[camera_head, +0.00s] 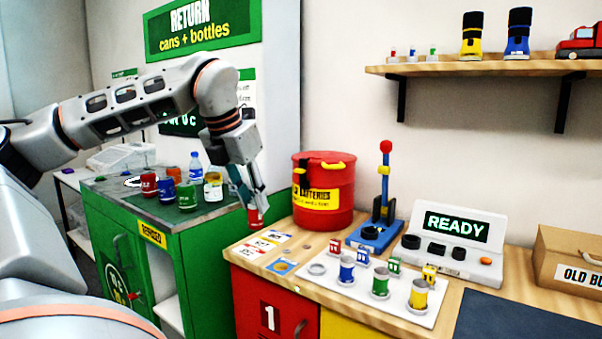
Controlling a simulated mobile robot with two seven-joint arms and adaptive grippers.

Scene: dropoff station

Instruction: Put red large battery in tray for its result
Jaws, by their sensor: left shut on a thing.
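My left gripper (252,194) points down and is shut on a red cylinder, the red large battery (255,217). It holds the battery at the left end of the wooden counter, near the printed cards (262,244); I cannot tell if it touches the surface. A white board (345,286) holds a blue (346,270), a green (380,282) and a yellow battery (418,295), each with a small tag behind it. An empty ring (317,268) is at its left end. The tester (455,243) reads READY. My right gripper is out of view.
A red battery bin (323,190) and a blue press with a red-topped lever (381,205) stand behind the board. A cardboard box (568,258) and dark mat (528,318) are at right. Cans and a bottle stand on the green cabinet (190,260) at left.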

